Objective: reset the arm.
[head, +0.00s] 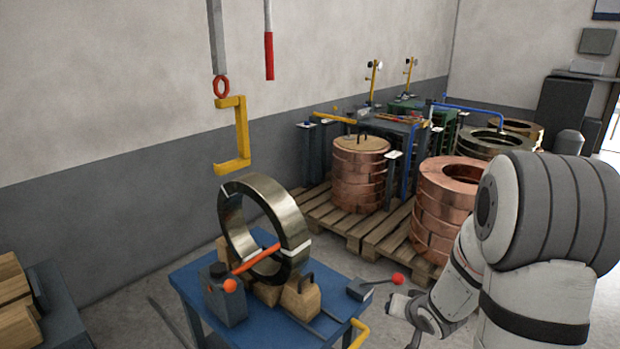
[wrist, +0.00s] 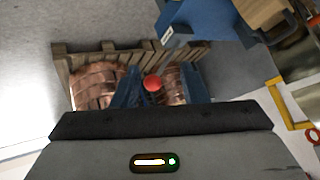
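My arm comes in from the right of the head view, bent at a large grey joint, with its forearm reaching down and left. My gripper (head: 404,322) is low in the head view, just right of the blue table (head: 195,283). In the wrist view two blue fingers stand apart at my gripper (wrist: 160,86), with nothing seen held between them. A red knob (head: 397,280) on a lever is close to my gripper in the head view. In the wrist view the knob (wrist: 152,83) appears between the fingers; its distance from them is unclear.
A steel coil (head: 232,225) stands upright on wooden blocks on the table. A yellow hook (head: 241,135) hangs above it. Copper coils (head: 360,180) stand on a wooden pallet (head: 385,237) behind. Dark blue posts stand around one coil.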

